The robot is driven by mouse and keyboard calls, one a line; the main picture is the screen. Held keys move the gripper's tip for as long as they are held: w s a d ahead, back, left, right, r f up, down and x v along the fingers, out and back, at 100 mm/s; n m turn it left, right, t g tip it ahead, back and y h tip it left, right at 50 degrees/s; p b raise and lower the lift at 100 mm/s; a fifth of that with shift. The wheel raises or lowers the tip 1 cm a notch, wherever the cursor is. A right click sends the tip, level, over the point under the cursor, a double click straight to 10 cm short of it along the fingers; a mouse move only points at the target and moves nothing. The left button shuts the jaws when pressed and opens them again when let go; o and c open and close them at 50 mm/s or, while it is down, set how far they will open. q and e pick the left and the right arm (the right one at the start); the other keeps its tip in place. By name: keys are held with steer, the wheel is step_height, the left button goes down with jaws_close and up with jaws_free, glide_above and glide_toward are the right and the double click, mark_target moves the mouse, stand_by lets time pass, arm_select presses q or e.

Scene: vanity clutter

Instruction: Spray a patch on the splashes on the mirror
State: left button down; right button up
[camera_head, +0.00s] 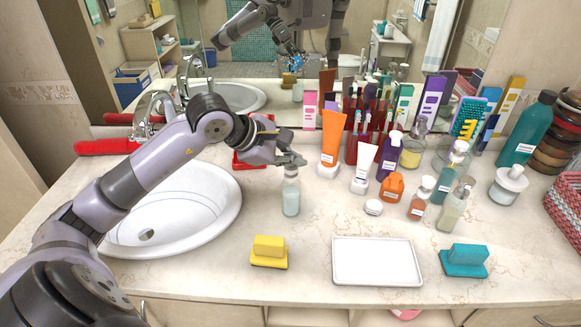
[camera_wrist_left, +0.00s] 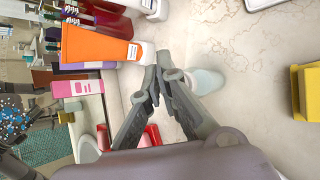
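A clear spray bottle (camera_head: 291,197) with pale liquid stands upright on the counter, right of the sink. My left gripper (camera_head: 291,161) is at its top, and the fingers hide part of the spray head. In the left wrist view, the fingertips (camera_wrist_left: 160,72) close together around the head, and the bottle body (camera_wrist_left: 208,81) shows beside them. I cannot tell whether its base touches the counter. Blue splashes (camera_head: 297,63) are on the mirror (camera_head: 225,62) behind; they also show in the left wrist view (camera_wrist_left: 12,116). My right gripper is not in view.
The white sink (camera_head: 215,213) is to the left. An orange tube (camera_head: 333,136), a white tube (camera_head: 365,166) and several bottles crowd the right. A yellow sponge (camera_head: 268,252), a white tray (camera_head: 375,281) and a teal sponge (camera_head: 465,260) lie in front.

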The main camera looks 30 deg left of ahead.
mark_target(292, 168)
arm_select(q)
steer(key=shift+s+f, duration=0.1)
steer(key=shift+f, duration=0.2)
steer(key=r+p, duration=0.1)
steer(key=r, duration=0.2)
steer(key=r+p, duration=0.1)
steer(key=r, duration=0.1)
steer(key=shift+w+a+r+p, duration=0.1)
steer(key=shift+w+a+p, duration=0.05)
steer(key=shift+w+p, duration=0.15)
steer(key=shift+r, duration=0.5)
stand_by(1.1)
steer(key=shift+r+p, duration=0.1)
steer(key=shift+p, duration=0.2)
